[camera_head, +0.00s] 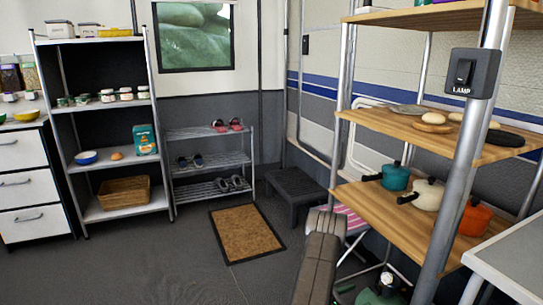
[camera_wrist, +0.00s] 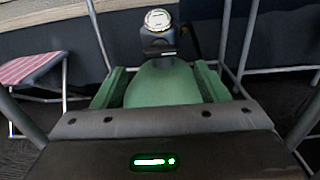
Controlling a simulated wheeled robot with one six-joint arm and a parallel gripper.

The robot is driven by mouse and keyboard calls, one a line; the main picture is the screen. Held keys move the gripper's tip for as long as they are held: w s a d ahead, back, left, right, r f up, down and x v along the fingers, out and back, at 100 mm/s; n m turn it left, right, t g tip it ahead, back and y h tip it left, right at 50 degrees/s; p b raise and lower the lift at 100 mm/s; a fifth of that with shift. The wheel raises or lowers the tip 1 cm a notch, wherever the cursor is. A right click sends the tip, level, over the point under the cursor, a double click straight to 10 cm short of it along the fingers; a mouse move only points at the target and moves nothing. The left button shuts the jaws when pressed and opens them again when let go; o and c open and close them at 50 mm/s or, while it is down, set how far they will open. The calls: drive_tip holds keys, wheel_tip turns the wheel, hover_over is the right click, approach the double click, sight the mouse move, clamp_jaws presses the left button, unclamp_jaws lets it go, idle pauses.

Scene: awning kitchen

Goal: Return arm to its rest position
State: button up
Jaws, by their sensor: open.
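My arm (camera_head: 318,262) reaches up from the bottom of the head view, in front of the shelving on the right. My gripper (camera_wrist: 160,84) shows in the wrist view as a dark body with a lit green indicator and two green fingers set wide apart. It is open. A green gas bottle (camera_wrist: 165,88) with a round gauge on top appears between the fingers in the wrist view. I cannot tell whether they touch it. A green bottle also shows low in the head view (camera_head: 368,298), partly cut off by the frame edge.
A wooden-shelved rack (camera_head: 400,215) with several pots stands close on the right, with a metal post and lamp switch (camera_head: 473,72). A doormat (camera_head: 245,232) and a dark step (camera_head: 295,185) lie ahead; the left floor is clear.

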sight(373, 290)
drive_tip(key=p+v, duration=0.1)
drive_tip(key=v, duration=0.4)
drive_tip(key=b+x, duration=0.4)
drive_tip(key=x, duration=0.9)
drive_tip(key=shift+d+f, duration=0.15)
drive_tip(key=shift+d, duration=0.2)
drive_tip(key=shift+w+d+r, duration=0.1)
drive_tip(key=shift+w+r, duration=0.05)
drive_tip(key=shift+r, duration=0.15)
drive_tip(key=n+p, duration=0.4)
drive_tip(key=n, duration=0.2)
drive_tip(key=s+a+f+m+g+p, duration=0.1)
drive_tip(key=s+a+f+g+p, duration=0.1)
drive_tip(key=s+a, duration=0.5)
drive_tip(key=shift+a+m+g+p, duration=0.3)
drive_tip(key=shift+a+g+p, duration=0.3)
drive_tip(key=shift+a, duration=1.6)
